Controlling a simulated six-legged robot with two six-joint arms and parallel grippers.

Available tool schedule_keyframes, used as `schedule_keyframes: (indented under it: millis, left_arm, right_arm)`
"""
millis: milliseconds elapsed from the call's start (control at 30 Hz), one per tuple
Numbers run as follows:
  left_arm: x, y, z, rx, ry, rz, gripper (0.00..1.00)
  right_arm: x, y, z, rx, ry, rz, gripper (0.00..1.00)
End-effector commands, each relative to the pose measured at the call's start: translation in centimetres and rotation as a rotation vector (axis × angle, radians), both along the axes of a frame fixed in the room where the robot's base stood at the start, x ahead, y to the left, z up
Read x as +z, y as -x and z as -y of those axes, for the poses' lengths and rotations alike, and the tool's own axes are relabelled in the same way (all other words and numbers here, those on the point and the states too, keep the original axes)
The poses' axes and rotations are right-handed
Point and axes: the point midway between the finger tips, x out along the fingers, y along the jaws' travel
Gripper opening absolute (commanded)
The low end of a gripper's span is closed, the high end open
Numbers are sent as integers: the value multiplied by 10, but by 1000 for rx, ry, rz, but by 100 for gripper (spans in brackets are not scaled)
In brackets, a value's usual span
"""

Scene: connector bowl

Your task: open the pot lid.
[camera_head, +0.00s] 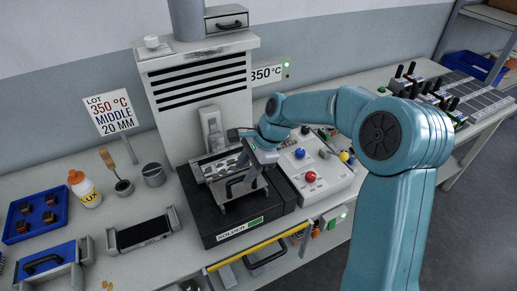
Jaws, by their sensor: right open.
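The black solder pot (215,228) stands at the middle of the bench with a "SOLDER" label on its front. My right gripper (246,158) reaches in from the right over the pot, open, close above the handle. I cannot tell whether its fingers touch the handle. My left gripper is not in view.
A vented grey tower (200,95) stands behind the pot. A white button panel (325,178) is at its right.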

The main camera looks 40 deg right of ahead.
Motion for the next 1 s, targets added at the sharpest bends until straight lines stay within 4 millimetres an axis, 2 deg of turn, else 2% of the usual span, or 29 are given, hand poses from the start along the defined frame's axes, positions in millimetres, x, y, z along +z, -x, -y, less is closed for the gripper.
schedule_keyframes:
  millis: [300, 500, 700, 1000]
  left_arm:
    - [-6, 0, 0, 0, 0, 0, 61]
    - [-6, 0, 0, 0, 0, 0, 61]
    - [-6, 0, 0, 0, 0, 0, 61]
    - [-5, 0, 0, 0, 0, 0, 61]
  right_arm:
    - [76, 21, 28, -3, 3, 6, 42]
    - [113, 32, 41, -2, 1, 2, 42]
    - [130, 37, 47, -1, 1, -1, 42]
    - [131, 38, 47, 0, 0, -1, 42]
